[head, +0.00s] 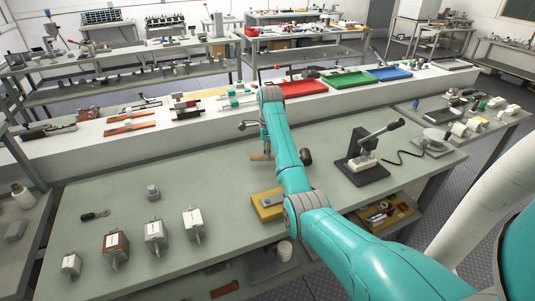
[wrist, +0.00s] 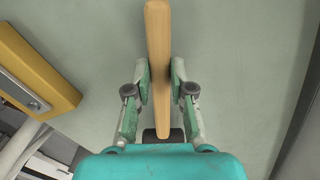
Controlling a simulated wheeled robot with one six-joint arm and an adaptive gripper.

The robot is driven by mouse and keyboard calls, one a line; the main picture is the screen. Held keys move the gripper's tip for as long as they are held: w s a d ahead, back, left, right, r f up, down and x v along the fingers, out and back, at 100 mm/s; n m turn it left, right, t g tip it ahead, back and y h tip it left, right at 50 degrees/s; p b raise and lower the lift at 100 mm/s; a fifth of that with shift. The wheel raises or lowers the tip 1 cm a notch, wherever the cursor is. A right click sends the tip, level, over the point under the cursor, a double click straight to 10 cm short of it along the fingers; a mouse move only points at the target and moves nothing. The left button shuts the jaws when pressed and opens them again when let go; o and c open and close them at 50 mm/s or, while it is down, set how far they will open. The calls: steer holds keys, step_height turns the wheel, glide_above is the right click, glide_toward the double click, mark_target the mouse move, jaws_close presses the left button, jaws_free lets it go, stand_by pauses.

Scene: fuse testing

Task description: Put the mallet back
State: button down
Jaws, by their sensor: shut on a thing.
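The mallet has a pale wooden handle (wrist: 158,55) that runs down the middle of the wrist view. My gripper (wrist: 160,88) is shut on this handle, one finger on each side. A dark part at the handle's lower end (wrist: 162,135) is partly hidden by the gripper body. In the head view, the wooden handle (head: 262,157) shows left of my arm and a dark round head (head: 306,157) shows right of it. My arm hides the middle of the mallet and most of the gripper. I cannot tell how far the mallet is above the green-grey bench (head: 215,172).
A yellow box (head: 268,205) lies close by, also in the wrist view (wrist: 40,70). A black press (head: 362,165) stands to the right. Several fuses (head: 155,235) stand at front left. Red (head: 303,88), green (head: 347,80) and blue (head: 388,73) trays sit on the white rear ledge.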

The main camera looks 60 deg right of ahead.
steer(key=shift+a+f, duration=0.1)
steer(key=shift+f, duration=0.75)
steer(key=c, duration=1)
jaws_free()
